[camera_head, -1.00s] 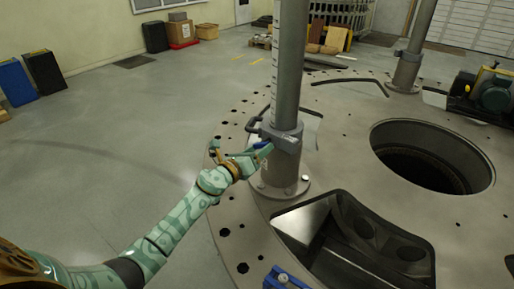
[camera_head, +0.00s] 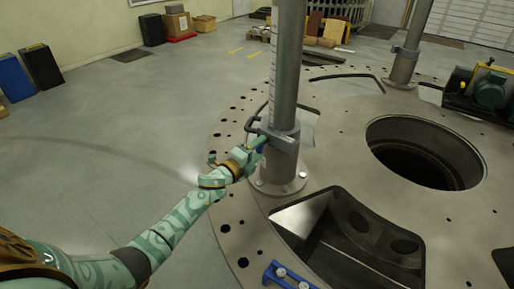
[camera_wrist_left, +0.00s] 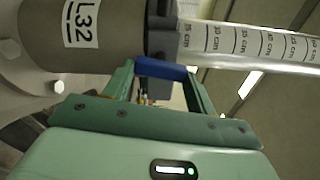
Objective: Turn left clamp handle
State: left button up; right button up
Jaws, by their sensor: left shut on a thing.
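The left clamp is a grey collar (camera_head: 284,139) around an upright metal post (camera_head: 286,70) with a measuring scale. Its blue handle (camera_wrist_left: 160,68) shows in the left wrist view, lying across between my left fingers and beside the collar. My left gripper (camera_head: 261,145) is at the collar's left side, shut on the blue handle. The fingers mostly hide the handle in the head view. My right gripper is not in view.
The post stands on a round grey plate (camera_head: 235,215) with bolt holes. A large round opening (camera_head: 425,152) and a dark recess (camera_head: 350,245) lie to its right. A second post (camera_head: 408,50) stands farther back. A blue fixture (camera_head: 287,276) sits at the front edge.

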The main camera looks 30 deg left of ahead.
pick_arm(q)
jog(key=shift+n+p, duration=0.3)
jog(key=shift+n, duration=0.5)
jog(key=o, duration=1)
jog(key=v, duration=1.6)
jog(key=shift+s+p, duration=0.25)
jog(key=shift+p, duration=0.1)
